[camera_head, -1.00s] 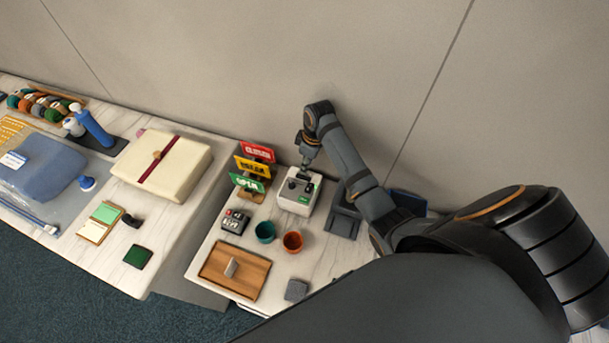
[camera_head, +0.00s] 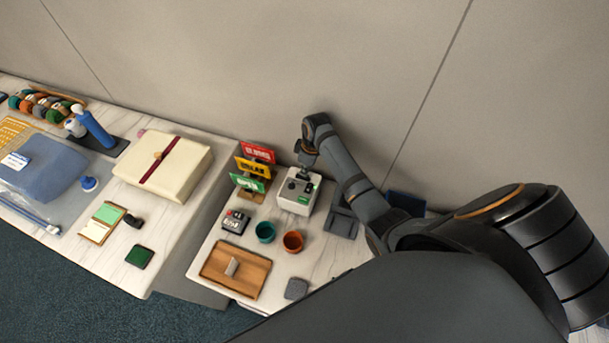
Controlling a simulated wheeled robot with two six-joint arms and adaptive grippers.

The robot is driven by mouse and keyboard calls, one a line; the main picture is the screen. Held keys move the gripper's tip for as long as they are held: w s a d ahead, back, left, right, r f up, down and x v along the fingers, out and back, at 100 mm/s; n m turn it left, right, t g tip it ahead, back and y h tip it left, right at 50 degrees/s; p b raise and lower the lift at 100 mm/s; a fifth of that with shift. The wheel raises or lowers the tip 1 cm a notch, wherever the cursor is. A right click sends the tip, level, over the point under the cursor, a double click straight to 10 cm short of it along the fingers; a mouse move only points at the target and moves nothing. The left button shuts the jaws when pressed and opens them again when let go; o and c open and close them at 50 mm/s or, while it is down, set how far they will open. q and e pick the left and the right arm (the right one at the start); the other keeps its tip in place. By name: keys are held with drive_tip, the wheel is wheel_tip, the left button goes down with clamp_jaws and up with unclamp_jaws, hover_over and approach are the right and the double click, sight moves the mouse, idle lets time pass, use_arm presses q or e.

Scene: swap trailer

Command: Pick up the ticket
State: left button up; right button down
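I cannot make out a ticket for certain. A white box-shaped machine (camera_head: 296,205) with dark parts on top and a green label stands at the back of the right-hand counter. My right gripper (camera_head: 304,172) points down at the back of this machine's top; it is small and dark here, and I cannot tell whether its fingers are open or hold anything. A small pale grey piece (camera_head: 232,267) lies on a wooden tray (camera_head: 250,287) at the front. My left gripper is not in view.
Red, yellow and green signs (camera_head: 250,168) stand just left of the machine. A teal cup (camera_head: 265,232), an orange cup (camera_head: 293,241), a keypad device (camera_head: 235,222) and a grey block (camera_head: 296,289) are in front. A dark grey stand (camera_head: 341,222) is at the right.

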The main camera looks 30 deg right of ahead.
drive_tip(key=shift+r, duration=0.1)
wheel_tip(320, 180, up, 10)
drive_tip(key=b, duration=0.1)
drive_tip(key=shift+b, duration=0.4)
drive_tip(key=shift+p, duration=0.65)
